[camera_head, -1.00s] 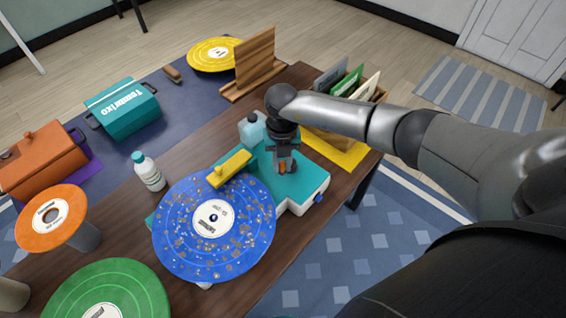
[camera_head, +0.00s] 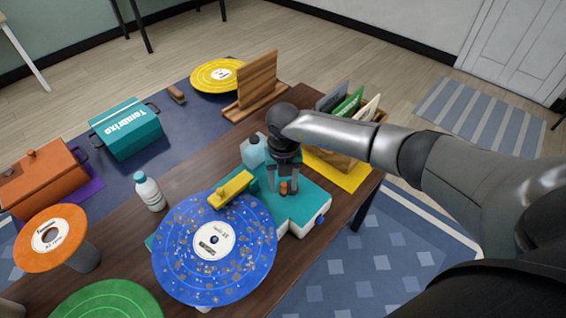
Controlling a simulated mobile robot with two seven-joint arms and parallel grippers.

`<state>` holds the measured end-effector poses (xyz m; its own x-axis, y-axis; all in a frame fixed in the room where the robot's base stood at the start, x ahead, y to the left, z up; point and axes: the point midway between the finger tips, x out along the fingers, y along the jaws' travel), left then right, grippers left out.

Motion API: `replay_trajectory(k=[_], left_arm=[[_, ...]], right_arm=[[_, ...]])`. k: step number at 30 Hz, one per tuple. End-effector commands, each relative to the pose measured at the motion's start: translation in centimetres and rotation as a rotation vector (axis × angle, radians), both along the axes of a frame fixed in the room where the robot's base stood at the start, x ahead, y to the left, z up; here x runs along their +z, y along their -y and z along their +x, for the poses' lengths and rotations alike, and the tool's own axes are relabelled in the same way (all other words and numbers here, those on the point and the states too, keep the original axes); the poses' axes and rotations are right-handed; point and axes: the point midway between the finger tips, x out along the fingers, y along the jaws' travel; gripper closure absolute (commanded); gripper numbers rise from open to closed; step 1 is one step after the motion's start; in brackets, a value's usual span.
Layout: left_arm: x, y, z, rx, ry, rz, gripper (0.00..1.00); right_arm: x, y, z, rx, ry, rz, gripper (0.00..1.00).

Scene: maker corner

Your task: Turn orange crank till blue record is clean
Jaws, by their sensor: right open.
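The blue record (camera_head: 180,262) lies on the teal and white cleaning machine (camera_head: 312,205), with brown specks scattered over its face. A yellow arm (camera_head: 231,189) of the machine reaches over the record's upper edge. The orange crank (camera_head: 284,188) shows as a small orange knob on the machine's teal top. My right gripper (camera_head: 283,190) points down from above, its fingers open on either side of the orange knob. The fingers hide part of the crank, and I cannot tell whether they touch it. My left gripper is not in view.
A white bottle (camera_head: 149,192) and a pale blue container (camera_head: 253,151) stand near the machine. An orange record (camera_head: 28,253) on a stand and a green record (camera_head: 106,301) lie at left. A record crate (camera_head: 335,157) stands behind my right arm.

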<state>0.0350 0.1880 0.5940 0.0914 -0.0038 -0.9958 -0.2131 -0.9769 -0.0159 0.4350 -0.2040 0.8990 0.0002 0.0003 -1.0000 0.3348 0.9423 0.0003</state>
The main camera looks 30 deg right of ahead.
Motion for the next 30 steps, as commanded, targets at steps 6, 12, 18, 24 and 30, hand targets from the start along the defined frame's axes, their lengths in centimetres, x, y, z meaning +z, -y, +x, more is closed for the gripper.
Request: replay_trajectory(k=[6, 12, 18, 24, 30], left_arm=[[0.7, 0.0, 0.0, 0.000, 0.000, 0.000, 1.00], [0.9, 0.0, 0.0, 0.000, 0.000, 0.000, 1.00], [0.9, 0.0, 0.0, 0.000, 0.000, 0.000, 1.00], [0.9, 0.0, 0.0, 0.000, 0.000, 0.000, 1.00], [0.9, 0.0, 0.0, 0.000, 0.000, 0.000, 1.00]], right_arm=[[4.9, 0.1, 0.1, 0.001, 0.006, 0.000, 0.46], [9.6, 0.0, 0.1, 0.001, 0.005, 0.000, 0.46], [12.9, 0.0, 0.1, -0.001, 0.004, 0.001, 0.46], [14.1, 0.0, 0.0, -0.001, 0.001, 0.001, 0.46], [14.2, 0.0, 0.0, -0.001, 0.001, 0.001, 0.46]])
